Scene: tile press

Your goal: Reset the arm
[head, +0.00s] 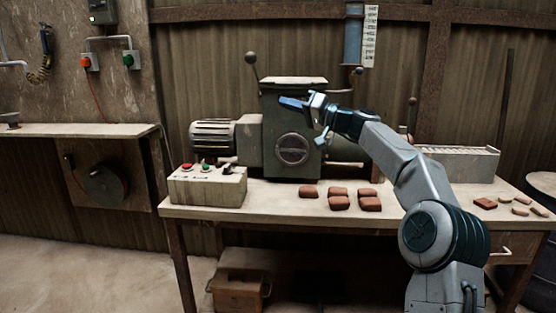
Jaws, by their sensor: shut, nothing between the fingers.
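My arm rises from the lower right of the head view and reaches up and left over the workbench (270,207). My gripper (283,102) is shut and empty. It points left in front of the upper body of the dark green tile press (291,130) and hides part of it. I cannot tell how far it is from the press. The fingers carry nothing.
A control box (208,186) with red and green buttons stands at the bench's left. Several reddish tiles (339,202) lie on the bench in front of the press, and more pieces (484,203) lie at right. A long grey box (457,162) stands behind them.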

